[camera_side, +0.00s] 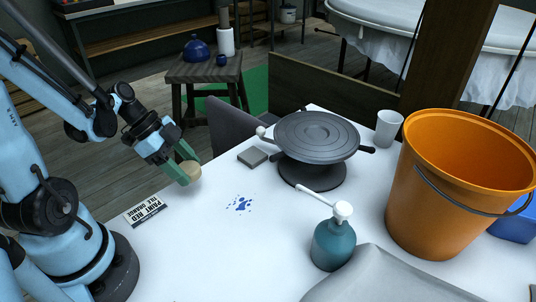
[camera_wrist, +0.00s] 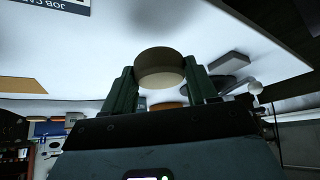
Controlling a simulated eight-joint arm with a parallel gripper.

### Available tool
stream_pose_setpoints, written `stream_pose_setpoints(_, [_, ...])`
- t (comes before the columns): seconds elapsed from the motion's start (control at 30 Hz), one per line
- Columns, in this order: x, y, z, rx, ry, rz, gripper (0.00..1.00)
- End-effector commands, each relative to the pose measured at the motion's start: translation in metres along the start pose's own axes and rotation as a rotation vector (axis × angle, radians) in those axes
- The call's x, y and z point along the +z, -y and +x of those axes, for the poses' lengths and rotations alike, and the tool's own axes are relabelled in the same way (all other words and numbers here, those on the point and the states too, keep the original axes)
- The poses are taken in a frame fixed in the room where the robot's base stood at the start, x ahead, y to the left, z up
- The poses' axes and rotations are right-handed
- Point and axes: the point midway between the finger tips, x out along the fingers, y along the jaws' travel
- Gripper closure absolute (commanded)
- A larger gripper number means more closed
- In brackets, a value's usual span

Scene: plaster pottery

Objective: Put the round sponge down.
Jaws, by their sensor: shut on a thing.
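The round sponge (camera_side: 191,170) is tan, short and disc-shaped. My gripper (camera_side: 184,168) has green fingers and is shut on it, at the left part of the white table (camera_side: 215,268) in the side view. In the wrist view the sponge (camera_wrist: 160,66) sits between the two green fingers of my gripper (camera_wrist: 160,80), one at each side. The side view does not clearly show whether the sponge's underside touches the table or is a little above it.
A printed card (camera_side: 145,211) lies left of the gripper and blue paint spots (camera_side: 240,204) to its right. A grey block (camera_side: 252,157), a dark turntable (camera_side: 316,135), a white cup (camera_side: 389,128), a teal pump bottle (camera_side: 333,243) and an orange bucket (camera_side: 440,205) stand further right.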

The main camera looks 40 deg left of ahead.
Motion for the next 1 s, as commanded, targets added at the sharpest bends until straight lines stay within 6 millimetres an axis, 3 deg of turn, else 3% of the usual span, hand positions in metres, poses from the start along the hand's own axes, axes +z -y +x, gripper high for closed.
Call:
stream_pose_setpoints(0.5, [0.020,0.001,0.029,0.000,0.000,0.000,0.67])
stream_pose_setpoints(0.87, [0.023,0.001,0.034,0.000,0.000,0.000,0.67])
stream_pose_setpoints(0.9, [0.023,0.001,0.034,0.000,0.000,0.000,0.39])
stream_pose_setpoints(1.0, [0.023,0.001,0.034,0.000,0.000,0.000,0.24])
